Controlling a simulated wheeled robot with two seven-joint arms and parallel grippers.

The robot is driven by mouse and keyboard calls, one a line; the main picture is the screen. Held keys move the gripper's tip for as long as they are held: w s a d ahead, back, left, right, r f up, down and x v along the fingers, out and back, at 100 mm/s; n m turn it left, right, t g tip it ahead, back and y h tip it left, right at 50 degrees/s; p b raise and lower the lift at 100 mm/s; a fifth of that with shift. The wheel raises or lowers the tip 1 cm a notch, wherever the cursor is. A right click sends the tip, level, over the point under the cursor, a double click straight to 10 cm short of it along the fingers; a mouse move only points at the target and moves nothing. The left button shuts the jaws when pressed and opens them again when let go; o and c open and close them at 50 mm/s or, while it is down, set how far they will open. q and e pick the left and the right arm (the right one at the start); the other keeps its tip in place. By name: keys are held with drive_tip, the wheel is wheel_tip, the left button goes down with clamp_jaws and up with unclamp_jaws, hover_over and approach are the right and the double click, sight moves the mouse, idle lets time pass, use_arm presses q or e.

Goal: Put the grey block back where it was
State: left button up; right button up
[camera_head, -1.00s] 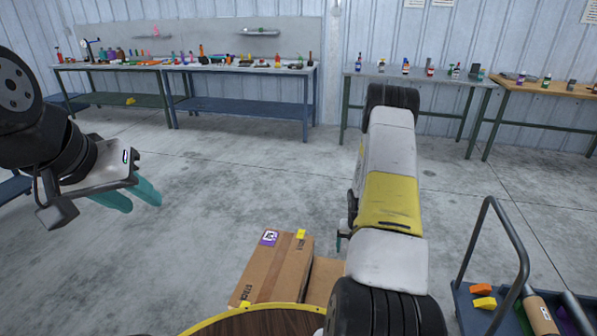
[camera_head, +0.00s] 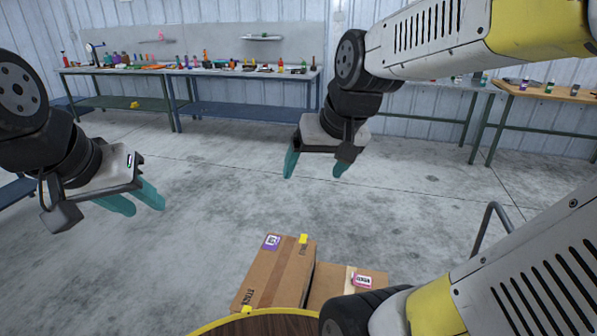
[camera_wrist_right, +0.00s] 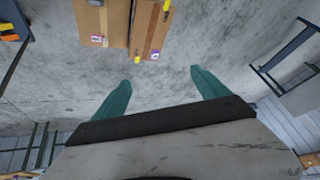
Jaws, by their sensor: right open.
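I cannot make out a grey block in either current view. My right gripper (camera_head: 313,176) is raised above the open floor in the middle of the head view. Its teal fingers are apart with nothing between them; the right wrist view also shows them spread and empty (camera_wrist_right: 160,76). My left gripper (camera_head: 146,209) is raised at the left of the head view. Its teal fingers show a gap and hold nothing that I can see.
Cardboard boxes (camera_head: 275,275) (camera_head: 347,273) lie beyond a round wooden top with a yellow rim (camera_head: 265,325). A cart handle (camera_head: 490,220) shows at right, partly behind my arm. Benches with small items (camera_head: 240,74) (camera_head: 545,92) line the wall. The floor between is clear.

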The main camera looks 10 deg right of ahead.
drive_tip(key=s+a+r+n, duration=0.1)
drive_tip(key=s+a, duration=0.1)
drive_tip(key=s, duration=0.3)
drive_tip(key=shift+s+a+t+y, duration=0.15)
drive_tip(key=shift+s+t+y, duration=0.15)
drive_tip(key=shift+s, duration=0.1)
drive_tip(key=shift+r, duration=0.1)
idle(1.7)
